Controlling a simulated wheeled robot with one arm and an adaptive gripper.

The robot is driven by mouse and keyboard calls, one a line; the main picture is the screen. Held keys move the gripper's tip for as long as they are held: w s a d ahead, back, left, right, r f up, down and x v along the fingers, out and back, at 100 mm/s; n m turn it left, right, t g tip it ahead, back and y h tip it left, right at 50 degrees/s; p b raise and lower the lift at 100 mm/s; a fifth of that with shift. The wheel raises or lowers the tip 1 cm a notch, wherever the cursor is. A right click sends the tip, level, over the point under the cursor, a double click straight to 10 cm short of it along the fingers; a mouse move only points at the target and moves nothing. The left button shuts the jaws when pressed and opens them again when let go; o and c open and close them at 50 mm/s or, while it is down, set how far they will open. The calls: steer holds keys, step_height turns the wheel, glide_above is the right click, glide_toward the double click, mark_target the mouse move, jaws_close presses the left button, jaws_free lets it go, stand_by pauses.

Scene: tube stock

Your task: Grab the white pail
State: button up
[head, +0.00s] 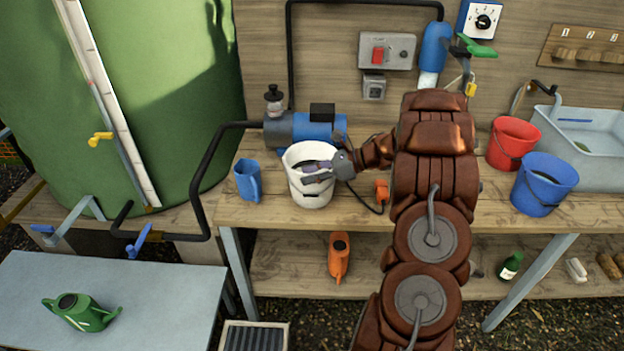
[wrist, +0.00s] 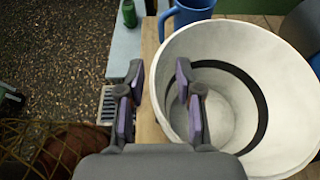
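The white pail (head: 312,196) stands upright on the wooden bench, in front of the blue pump. In the wrist view the pail (wrist: 287,95) fills the right side, its open mouth facing the camera and a dark band curving around inside. My gripper (head: 308,171) is at the pail's mouth in the head view. In the wrist view my gripper (wrist: 160,72) has its two purple-padded fingers apart. The left finger shows outside the pail's rim and the right finger over its inside, with the near wall between them. I cannot tell whether either finger touches the pail.
A blue jug (head: 248,180) stands close left of the pail. The blue pump (head: 312,127) is behind it. A red bucket (head: 512,143), a blue bucket (head: 543,185) and a grey sink (head: 585,140) are at the right. A green watering can (head: 82,313) sits on the lower left table.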

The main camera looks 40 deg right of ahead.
jaws_close()
stand_by(0.7)
